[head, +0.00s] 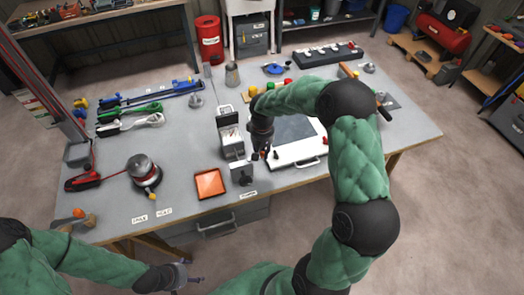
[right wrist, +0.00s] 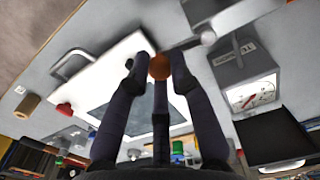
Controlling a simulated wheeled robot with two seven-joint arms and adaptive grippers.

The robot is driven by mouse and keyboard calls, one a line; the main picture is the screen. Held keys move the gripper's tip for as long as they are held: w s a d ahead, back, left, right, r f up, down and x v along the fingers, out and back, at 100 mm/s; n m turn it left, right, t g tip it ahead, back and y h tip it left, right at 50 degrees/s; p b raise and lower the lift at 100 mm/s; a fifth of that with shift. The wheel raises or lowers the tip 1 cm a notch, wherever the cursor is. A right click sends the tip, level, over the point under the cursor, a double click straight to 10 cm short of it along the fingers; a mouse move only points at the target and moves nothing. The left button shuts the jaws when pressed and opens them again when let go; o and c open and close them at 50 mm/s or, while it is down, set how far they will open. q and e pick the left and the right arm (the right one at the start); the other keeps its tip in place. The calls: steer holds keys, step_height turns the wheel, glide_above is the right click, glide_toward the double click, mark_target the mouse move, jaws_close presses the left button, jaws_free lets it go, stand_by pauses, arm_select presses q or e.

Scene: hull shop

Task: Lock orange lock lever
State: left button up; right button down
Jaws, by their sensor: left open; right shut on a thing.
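The orange lock lever's round orange knob (right wrist: 159,66) sits between the two fingertips of my right gripper (right wrist: 159,70) in the right wrist view. A grey rod runs from beside the knob toward a light grey part at the upper right. In the head view my right gripper (head: 262,152) points down at the left edge of the white panel, and the fingers mostly hide the lever there. It is shut on the knob. My left gripper (head: 184,275) is open and empty, low in the head view, in front of the bench's front edge.
The white panel (head: 308,155) with a dark plate lies beside the right gripper. A dark gauge box (right wrist: 245,75) stands close by. An orange tray (head: 210,184) and a round silver-topped device (head: 144,170) are farther left. The bench's front left is mostly clear.

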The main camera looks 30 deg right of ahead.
mark_target(262, 153)
stand_by(0.4)
steer(key=c, duration=1.1)
jaws_free()
steer(key=shift+r, duration=0.15)
step_height(262, 153, up, 12)
steer(key=shift+f, duration=0.1)
steer(key=shift+f, duration=0.1)
